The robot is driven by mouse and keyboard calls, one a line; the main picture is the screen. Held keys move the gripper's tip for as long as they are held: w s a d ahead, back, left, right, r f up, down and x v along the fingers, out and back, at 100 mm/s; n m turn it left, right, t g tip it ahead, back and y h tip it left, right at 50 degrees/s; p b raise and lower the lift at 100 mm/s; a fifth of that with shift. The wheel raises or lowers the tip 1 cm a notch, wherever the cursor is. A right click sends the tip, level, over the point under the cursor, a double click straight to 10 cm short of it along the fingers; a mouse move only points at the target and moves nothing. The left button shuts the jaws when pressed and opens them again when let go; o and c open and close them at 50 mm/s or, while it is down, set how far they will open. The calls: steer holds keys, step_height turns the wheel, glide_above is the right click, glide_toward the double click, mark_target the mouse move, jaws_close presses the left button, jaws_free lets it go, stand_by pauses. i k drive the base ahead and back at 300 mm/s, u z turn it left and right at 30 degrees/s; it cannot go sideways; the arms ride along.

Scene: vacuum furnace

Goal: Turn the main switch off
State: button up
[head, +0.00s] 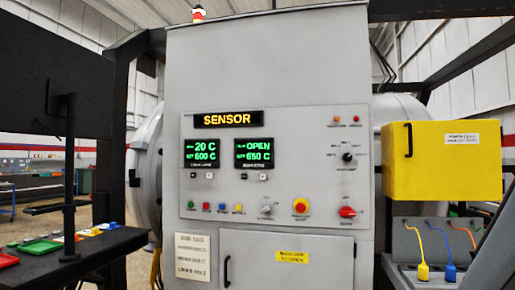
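The grey control cabinet (270,155) stands upright in the middle of the head view. A red rotary knob (347,212), which looks like the main switch, sits at the lower right of its panel. Its handle looks roughly horizontal; its marks are too small to read. A red push button on a yellow base (300,206) is to its left. A smaller black rotary knob (347,157) is above it. Nothing covers the red knob. My gripper is not in view.
Two lit displays (202,153) and a row of coloured buttons (222,207) share the panel. A yellow box (442,160) juts out at the right, above cables with coloured plugs. A dark bench (90,248) with coloured trays is at the left. The space before the panel looks clear.

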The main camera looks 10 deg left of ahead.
mark_target(347, 211)
steer(key=u, duration=1.25)
steer(key=i, duration=0.4)
steer(key=z, duration=1.25)
